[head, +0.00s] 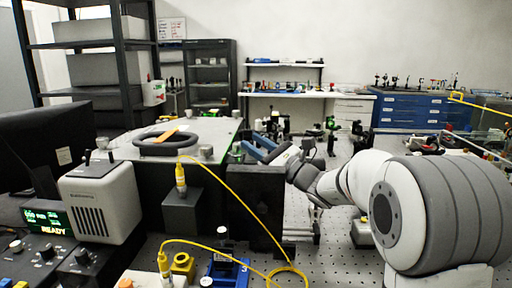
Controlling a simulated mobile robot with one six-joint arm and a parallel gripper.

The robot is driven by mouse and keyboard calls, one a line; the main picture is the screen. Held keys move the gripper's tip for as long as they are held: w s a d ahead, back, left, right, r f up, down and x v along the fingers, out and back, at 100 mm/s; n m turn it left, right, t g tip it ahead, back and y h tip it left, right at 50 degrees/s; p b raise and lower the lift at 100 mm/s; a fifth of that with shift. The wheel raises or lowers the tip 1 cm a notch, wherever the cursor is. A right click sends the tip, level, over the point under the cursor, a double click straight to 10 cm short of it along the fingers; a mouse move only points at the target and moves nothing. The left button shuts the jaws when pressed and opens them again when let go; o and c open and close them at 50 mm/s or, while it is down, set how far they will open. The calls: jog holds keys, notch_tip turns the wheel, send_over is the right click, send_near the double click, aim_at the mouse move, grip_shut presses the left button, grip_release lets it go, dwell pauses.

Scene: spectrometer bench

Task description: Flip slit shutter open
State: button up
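My gripper (254,144) reaches in from the right, at the right end of the spectrometer bench unit. Its two blue fingers point left and stand apart, with nothing visible between them. The fingers are close to the upper part of a black upright housing (262,205); I cannot tell whether they touch it. I cannot clearly make out the slit shutter; it may be hidden by the gripper or too small to see. The unit's pale top plate (118,148) carries a dark ring (153,147) with an orange strip (169,134) on it.
A yellow fibre cable (235,195) loops from a black block (182,212) down to the perforated table (322,262). A beige instrument (100,205) and a lit READY display (45,218) stand at left. A blue-based mount (226,270) is in front.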

notch_tip(320, 180, up, 10)
jog(key=p, duration=0.1)
jog(key=shift+f, duration=0.25)
jog(key=shift+c, duration=0.2)
jog(key=shift+p, duration=0.6)
jog(key=shift+c, duration=0.2)
jog(key=s+d+f+g+h+p, duration=0.1)
jog(key=s+d+f+h+p, duration=0.1)
jog(key=f+p, duration=0.3)
jog(key=s+d+f+h+p, duration=0.2)
jog(key=d+f+p, duration=0.1)
jog(key=f+p, duration=0.25)
jog(key=shift+m, duration=0.4)
jog(key=x, duration=0.8)
jog(key=shift+r+p, duration=0.25)
jog(key=shift+p, duration=0.15)
grip_shut()
